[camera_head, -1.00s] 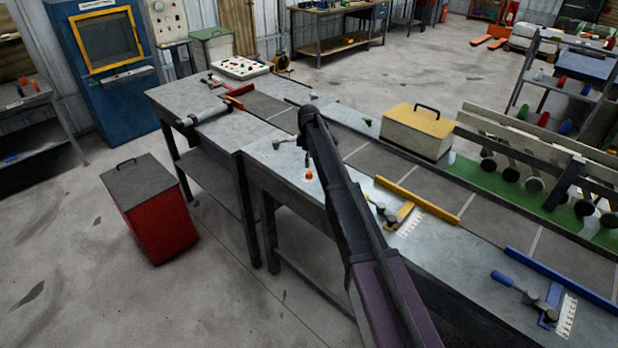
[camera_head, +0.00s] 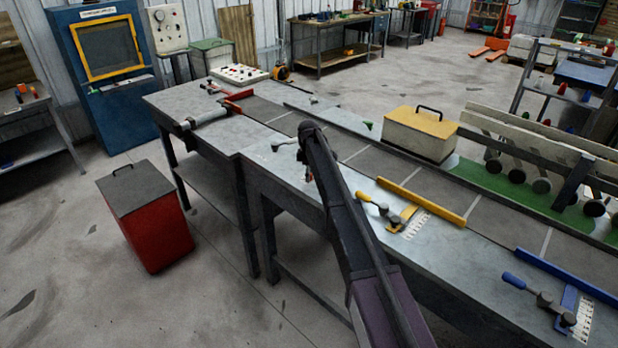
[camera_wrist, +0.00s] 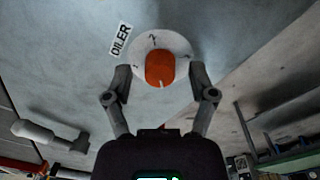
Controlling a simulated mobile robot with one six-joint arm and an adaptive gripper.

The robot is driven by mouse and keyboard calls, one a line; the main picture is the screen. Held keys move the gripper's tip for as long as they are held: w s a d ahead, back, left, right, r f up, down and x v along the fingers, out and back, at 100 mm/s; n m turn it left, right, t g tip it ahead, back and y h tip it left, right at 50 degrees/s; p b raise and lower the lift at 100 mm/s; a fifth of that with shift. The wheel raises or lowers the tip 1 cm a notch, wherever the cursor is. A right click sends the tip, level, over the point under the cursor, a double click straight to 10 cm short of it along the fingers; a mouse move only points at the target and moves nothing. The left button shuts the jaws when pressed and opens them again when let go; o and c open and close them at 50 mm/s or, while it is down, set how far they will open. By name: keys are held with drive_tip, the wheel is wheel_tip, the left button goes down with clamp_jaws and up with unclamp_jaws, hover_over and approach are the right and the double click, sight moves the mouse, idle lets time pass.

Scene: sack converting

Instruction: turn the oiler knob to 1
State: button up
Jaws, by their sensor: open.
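The oiler knob (camera_wrist: 160,67) is orange-red and sits on a round white dial (camera_wrist: 140,50) in the wrist view. A white line on the knob shows at its lower edge. Small dark marks on the dial are too blurred to read surely. An "OILER" label (camera_wrist: 120,41) lies at its upper left. My gripper (camera_wrist: 160,75) is open, with one finger to the left and one to the right of the knob. I cannot tell whether either finger touches it. In the head view my arm hides the knob and most of the gripper.
A pale-handled lever (camera_wrist: 45,134) is at lower left in the wrist view. On the bench stand a yellow stop with a lever (camera_head: 375,205), a blue stop with a lever (camera_head: 530,290) and a yellow-lidded box (camera_head: 420,133). A red bin (camera_head: 150,225) stands on the floor.

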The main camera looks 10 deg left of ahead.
idle(0.3)
clamp_jaws()
drive_tip(key=shift+m, duration=0.5)
drive_tip(key=m, duration=0.3)
drive_tip(key=shift+m, duration=0.3)
drive_tip(key=m, duration=0.4)
drive_tip(key=shift+m, duration=0.3)
drive_tip(key=m, duration=0.8)
drive_tip(key=shift+m, duration=0.3)
